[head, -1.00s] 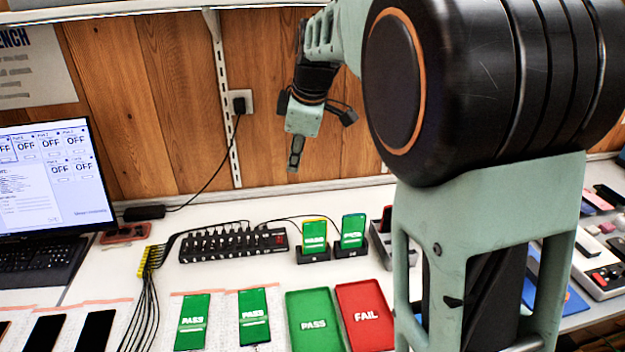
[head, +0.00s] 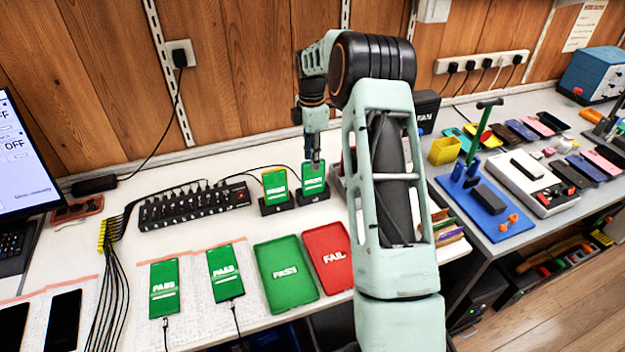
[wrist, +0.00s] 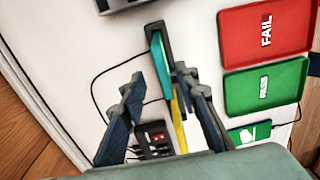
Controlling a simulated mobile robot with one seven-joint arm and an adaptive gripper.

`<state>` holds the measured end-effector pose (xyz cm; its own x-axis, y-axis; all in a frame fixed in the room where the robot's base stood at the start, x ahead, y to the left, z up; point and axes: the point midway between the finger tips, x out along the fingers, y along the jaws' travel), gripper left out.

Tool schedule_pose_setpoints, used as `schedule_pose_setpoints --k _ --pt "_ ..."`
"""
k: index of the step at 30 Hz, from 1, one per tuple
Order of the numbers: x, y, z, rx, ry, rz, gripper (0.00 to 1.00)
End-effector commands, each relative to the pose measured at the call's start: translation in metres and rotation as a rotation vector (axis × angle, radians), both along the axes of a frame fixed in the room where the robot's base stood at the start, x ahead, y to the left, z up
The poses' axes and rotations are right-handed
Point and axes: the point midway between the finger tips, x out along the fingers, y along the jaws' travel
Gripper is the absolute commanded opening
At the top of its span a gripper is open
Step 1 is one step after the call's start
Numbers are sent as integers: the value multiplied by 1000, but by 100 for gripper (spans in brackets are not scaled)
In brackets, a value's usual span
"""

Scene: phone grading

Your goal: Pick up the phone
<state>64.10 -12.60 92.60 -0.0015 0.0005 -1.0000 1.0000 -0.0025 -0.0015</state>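Two phones with green PASS screens stand upright in black docks on the bench. The left one (head: 275,187) has a yellow edge and the right one (head: 313,180) has a teal edge. My gripper (head: 314,158) is at the top of the right phone in the head view, overlapping its upper edge. In the wrist view my gripper (wrist: 160,77) is open, with the teal-edged phone (wrist: 161,68) between its fingertips. The yellow-edged phone (wrist: 179,118) appears close to the right finger. Whether a finger touches a phone cannot be told.
Two more PASS phones (head: 164,290) lie on pads, with cables. A green PASS tray (head: 285,291) and red FAIL tray (head: 336,281) lie in front of the docks. A black hub (head: 193,207) is to the left. A second table with tools and phones is at right.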

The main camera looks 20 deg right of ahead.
Motion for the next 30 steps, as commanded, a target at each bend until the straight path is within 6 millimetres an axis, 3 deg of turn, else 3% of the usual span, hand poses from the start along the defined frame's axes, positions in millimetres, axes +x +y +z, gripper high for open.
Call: schedule_pose_setpoints --k 18,27,30 --pt "-5 -3 -72 -1 -1 -1 29" --pt "-5 -3 -77 -1 -2 -1 29" --pt "-5 -3 -77 -1 -2 -1 18"
